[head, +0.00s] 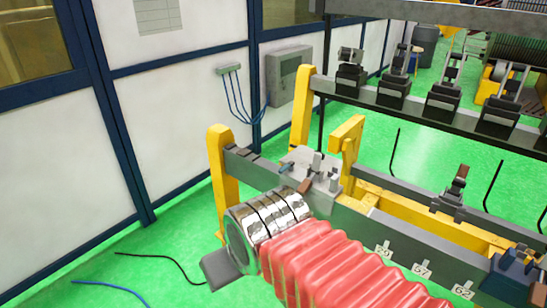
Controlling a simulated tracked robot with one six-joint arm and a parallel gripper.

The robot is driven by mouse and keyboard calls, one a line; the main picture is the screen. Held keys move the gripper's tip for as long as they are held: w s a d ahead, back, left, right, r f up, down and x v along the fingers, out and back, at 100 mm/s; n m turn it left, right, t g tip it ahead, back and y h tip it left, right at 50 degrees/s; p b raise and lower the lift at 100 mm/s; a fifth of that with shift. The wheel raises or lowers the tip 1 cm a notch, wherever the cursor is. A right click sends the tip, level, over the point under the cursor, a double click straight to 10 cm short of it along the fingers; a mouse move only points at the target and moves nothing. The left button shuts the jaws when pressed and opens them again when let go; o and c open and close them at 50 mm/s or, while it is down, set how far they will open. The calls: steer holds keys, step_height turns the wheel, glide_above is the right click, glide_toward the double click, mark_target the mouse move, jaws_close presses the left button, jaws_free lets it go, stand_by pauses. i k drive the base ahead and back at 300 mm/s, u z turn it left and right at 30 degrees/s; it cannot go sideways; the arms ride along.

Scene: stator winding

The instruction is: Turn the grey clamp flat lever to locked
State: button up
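A light grey block (312,163) with short upright pieces and a small brown part sits at the left end of the long grey beam. Its lower part is hidden behind the shiny wrist of my arm. I cannot tell which piece there is the flat lever or what position it has.
Several black clamps line a dark rail (420,112) behind. Yellow posts (222,175) flank the left end. Green floor (150,235) is open at left, with loose cables.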

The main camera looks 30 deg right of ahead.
mark_target(289, 165)
steer(key=z, duration=0.2)
steer(key=i, duration=0.65)
steer(key=z, duration=0.75)
steer(key=i, duration=0.4)
steer(key=z, duration=0.35)
